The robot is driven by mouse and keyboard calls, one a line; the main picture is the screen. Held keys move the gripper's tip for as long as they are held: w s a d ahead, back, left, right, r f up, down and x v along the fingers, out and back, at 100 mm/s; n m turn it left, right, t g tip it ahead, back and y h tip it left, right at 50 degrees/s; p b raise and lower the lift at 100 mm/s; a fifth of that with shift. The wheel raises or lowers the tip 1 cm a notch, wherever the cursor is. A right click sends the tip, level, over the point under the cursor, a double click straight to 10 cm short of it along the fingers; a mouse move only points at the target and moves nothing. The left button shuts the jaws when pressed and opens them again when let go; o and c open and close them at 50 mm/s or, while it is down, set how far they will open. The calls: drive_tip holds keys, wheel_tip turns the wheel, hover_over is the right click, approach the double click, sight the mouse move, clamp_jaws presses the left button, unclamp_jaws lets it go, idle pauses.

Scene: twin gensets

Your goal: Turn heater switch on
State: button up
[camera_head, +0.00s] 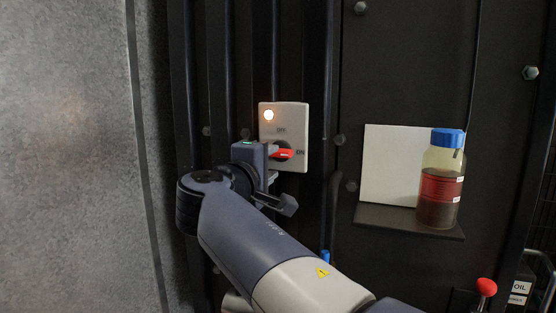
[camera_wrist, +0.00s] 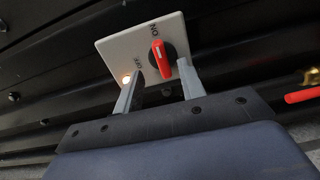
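The heater switch is a pale square plate (camera_head: 293,115) on the dark panel, with OFF printed at the top and ON at the right. Its red handle (camera_head: 284,154) lies level and points right at ON. A round lamp (camera_head: 269,115) at the plate's upper left glows. In the wrist view the red handle (camera_wrist: 158,58) points up toward ON, and the plate (camera_wrist: 118,48) is behind it. My gripper (camera_wrist: 161,72) is open, its two fingers apart on either side of the black knob base. I cannot tell if either finger touches it. In the head view my gripper (camera_head: 272,163) partly covers the knob.
A blue-capped bottle of dark red liquid (camera_head: 440,185) stands on a small shelf (camera_head: 400,220) to the right. A red ball-topped lever (camera_head: 486,287) is at the lower right. Vertical dark ribs flank the switch, and a grey wall (camera_head: 75,150) fills the left.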

sight(283, 154)
drive_tip(key=v, duration=0.4)
drive_tip(key=shift+s, duration=0.15)
drive_tip(key=x, duration=1)
drive_tip(key=shift+w, duration=0.25)
drive_tip(key=shift+w+d+r+p, duration=0.1)
drive_tip(key=shift+w+d+p, duration=0.05)
drive_tip(key=shift+w+p, duration=0.15)
drive_tip(key=shift+s, duration=0.15)
